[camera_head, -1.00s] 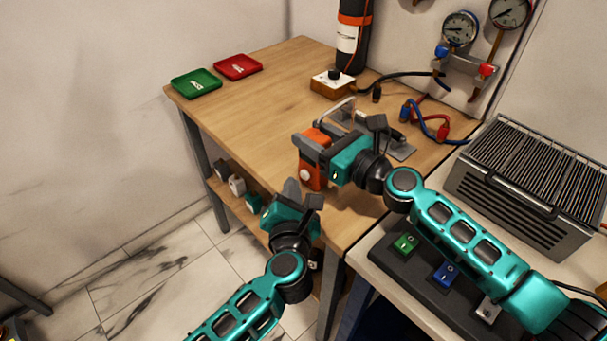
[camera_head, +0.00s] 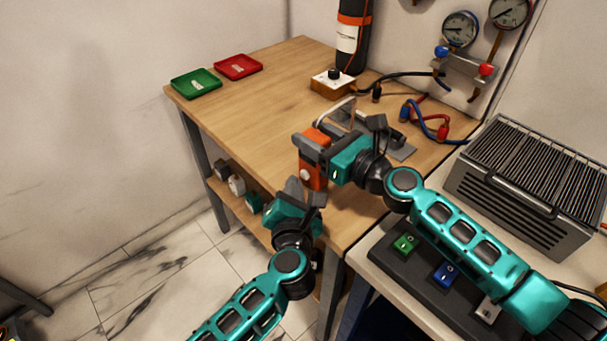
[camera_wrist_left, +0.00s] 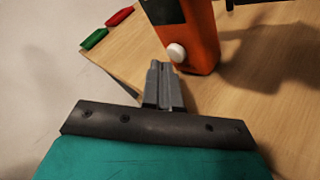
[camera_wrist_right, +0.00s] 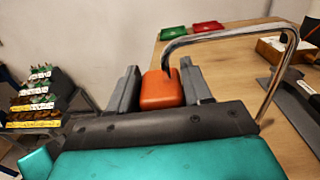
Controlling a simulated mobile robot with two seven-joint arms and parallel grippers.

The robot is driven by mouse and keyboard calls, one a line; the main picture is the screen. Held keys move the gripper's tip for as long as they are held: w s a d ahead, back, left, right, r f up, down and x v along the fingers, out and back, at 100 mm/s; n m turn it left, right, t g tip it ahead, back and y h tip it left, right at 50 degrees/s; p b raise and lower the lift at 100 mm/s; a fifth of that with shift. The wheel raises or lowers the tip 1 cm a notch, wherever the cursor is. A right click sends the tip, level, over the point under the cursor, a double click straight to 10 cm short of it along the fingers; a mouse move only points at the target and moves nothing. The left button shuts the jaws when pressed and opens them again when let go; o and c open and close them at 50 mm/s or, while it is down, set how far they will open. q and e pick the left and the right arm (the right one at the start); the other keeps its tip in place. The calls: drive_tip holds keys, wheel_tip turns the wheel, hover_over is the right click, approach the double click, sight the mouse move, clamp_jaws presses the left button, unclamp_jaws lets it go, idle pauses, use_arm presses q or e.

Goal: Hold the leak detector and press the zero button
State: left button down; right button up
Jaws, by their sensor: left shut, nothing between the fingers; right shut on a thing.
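The orange leak detector (camera_head: 312,177) is above or on the wooden table near its front edge; I cannot tell if it touches the top. My right gripper (camera_head: 308,142) is shut on its upper end, and the orange top (camera_wrist_right: 162,90) sits between the fingers in the right wrist view. The white round zero button (camera_wrist_left: 176,53) is on the detector's face, low down, and also shows in the head view (camera_head: 305,174). My left gripper (camera_wrist_left: 160,66) is shut and empty, its tips just short of the button and slightly left of it. A bent metal tube (camera_wrist_right: 262,38) runs beside the detector.
The wooden table (camera_head: 260,95) holds a green tray (camera_head: 196,83), a red tray (camera_head: 238,66) and a small box with a black knob (camera_head: 333,82). A black cylinder (camera_head: 350,45), hoses and gauges (camera_head: 460,29) stand at the back. The table's middle is clear.

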use_arm(q)
drive_tip(key=shift+w+d+r, duration=0.1)
drive_tip(key=shift+d+r, duration=0.05)
drive_tip(key=shift+d, duration=0.1)
